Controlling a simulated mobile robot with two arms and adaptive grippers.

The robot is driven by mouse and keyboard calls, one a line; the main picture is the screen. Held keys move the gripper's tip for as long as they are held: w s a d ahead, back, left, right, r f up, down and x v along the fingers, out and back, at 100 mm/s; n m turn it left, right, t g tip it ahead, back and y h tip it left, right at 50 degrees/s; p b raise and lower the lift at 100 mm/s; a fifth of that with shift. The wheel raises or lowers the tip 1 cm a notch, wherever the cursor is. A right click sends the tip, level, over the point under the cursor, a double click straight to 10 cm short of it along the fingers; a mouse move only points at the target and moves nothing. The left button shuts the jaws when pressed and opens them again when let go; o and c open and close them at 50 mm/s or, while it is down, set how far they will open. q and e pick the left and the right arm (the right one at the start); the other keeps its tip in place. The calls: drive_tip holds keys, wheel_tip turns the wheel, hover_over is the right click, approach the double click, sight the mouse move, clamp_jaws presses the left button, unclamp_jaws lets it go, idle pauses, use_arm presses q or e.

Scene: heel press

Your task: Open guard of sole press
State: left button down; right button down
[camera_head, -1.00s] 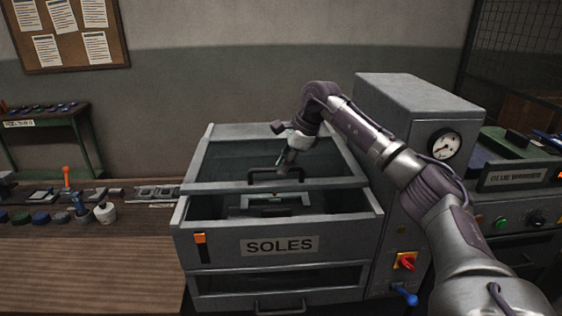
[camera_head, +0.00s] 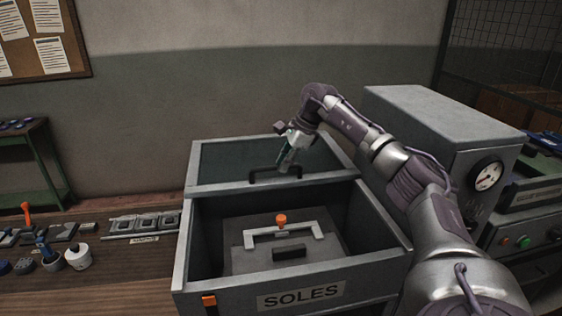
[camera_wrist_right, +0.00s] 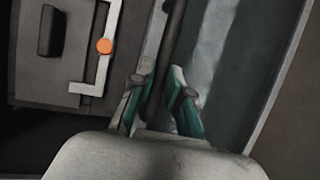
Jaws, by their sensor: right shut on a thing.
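The sole press is a grey box labelled SOLES (camera_head: 301,296) in the middle of the head view. Its guard (camera_head: 222,165), a framed clear panel, is slid to the back, and the front of the box is uncovered. My right gripper (camera_head: 287,172) is shut on the guard's black bar handle (camera_head: 262,178). In the right wrist view the green-padded fingers (camera_wrist_right: 160,100) sit on both sides of the handle (camera_wrist_right: 172,40). Inside the press are a pale bracket (camera_head: 250,237), an orange knob (camera_head: 281,219) and a dark block (camera_head: 289,252). My left gripper is not in view.
A grey cabinet with a gauge (camera_head: 488,176) stands right of the press, partly behind my right arm. On the bench at left are a metal rack (camera_head: 140,226), a white pot (camera_head: 78,257) and small tools. A wall stands behind the press.

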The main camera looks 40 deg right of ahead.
drive_tip(key=shift+a, duration=0.1)
drive_tip(key=c, duration=1.1)
unclamp_jaws()
drive_tip(key=shift+c, duration=0.2)
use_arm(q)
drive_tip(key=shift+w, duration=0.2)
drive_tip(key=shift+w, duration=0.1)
use_arm(e)
drive_tip(key=v, duration=1.2)
